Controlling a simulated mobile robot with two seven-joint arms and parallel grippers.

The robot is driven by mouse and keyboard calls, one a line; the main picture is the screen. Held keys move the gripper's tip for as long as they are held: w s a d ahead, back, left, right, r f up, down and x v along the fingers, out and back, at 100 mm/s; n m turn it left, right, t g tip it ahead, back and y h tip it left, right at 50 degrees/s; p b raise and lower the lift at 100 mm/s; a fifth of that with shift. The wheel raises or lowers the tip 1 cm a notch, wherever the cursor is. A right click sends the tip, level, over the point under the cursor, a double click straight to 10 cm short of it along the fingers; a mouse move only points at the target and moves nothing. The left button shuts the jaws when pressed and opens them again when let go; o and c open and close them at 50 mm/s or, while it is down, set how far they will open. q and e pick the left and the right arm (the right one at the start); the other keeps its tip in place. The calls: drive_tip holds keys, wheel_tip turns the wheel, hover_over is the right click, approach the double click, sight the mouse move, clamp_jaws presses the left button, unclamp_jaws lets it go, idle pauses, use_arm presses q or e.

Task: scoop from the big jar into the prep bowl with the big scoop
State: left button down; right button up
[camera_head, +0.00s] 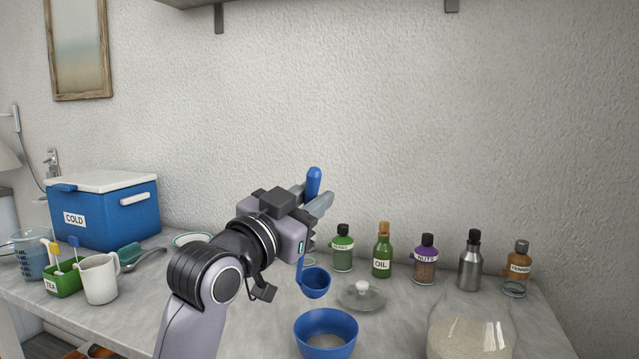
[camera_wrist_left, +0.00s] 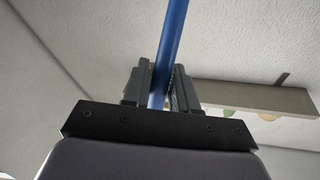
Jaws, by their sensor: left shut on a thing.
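My left gripper (camera_head: 312,202) is shut on the blue handle of the big scoop (camera_head: 314,284). The scoop's handle top sticks up above the fingers and its cup hangs below them, in the air close to the blue prep bowl (camera_head: 327,333). In the left wrist view the blue handle (camera_wrist_left: 170,50) runs between the two fingers (camera_wrist_left: 163,88). The prep bowl stands on the counter with a pale bottom. The big glass jar (camera_head: 470,335), at the lower right, holds pale grains and is cut off by the picture's edge. My right gripper is not in view.
A glass lid (camera_head: 360,294) lies behind the bowl. Several bottles, such as the oil bottle (camera_head: 382,254), line the back right. A blue cooler (camera_head: 104,212), a white mug (camera_head: 99,279) and a green tea box (camera_head: 64,281) stand at the left. A shelf hangs above.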

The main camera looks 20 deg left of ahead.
use_arm(q)
drive_tip(key=w+a+r+n+g+y+p, duration=0.1)
drive_tip(key=w+a+r+n+g+p, duration=0.1)
drive_tip(key=p, duration=0.4)
drive_tip(key=shift+w+a+r+n, duration=0.9)
drive_tip(key=shift+w+a+r, duration=0.2)
drive_tip(key=shift+w+r, duration=0.3)
drive_tip(key=c, duration=1.6)
unclamp_jaws()
clamp_jaws()
drive_tip(key=shift+f, duration=0.1)
